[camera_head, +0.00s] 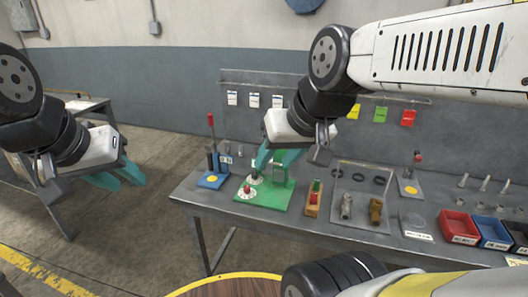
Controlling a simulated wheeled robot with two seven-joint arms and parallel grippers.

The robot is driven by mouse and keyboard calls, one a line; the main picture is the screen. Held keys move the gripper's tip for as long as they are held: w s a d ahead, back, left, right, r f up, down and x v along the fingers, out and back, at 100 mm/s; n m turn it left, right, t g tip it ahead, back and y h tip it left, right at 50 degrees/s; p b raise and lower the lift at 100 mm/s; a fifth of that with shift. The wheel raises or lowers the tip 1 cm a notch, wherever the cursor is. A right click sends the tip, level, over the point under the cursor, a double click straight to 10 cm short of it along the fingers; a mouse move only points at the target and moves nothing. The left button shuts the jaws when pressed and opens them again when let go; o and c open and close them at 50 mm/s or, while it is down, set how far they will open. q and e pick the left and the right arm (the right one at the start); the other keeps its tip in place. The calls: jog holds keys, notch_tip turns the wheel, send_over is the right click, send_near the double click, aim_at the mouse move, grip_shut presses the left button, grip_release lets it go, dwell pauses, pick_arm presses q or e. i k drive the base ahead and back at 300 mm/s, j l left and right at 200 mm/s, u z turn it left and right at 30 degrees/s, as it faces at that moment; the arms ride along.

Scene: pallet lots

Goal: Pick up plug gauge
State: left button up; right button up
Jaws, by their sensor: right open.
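A small red-and-green piece, which looks like the plug gauge (316,187), stands in a wooden block (311,208) near the front edge of the workbench. My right gripper (272,170) is open, its teal fingers pointing down over the green fixture plate (279,196), left of the wooden block. A small red-topped part (247,189) sits on a white disc on that plate, below the fingers. I cannot tell whether the fingers touch anything. My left gripper (131,184) is open and empty, away from the bench over the floor at left.
A blue stand (212,181) is left of the green plate. Red (459,226) and blue bins (491,232) lie further right. A round wooden top (232,288) is in front.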

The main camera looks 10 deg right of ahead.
aim_at(315, 195)
jog(key=z, duration=1.45)
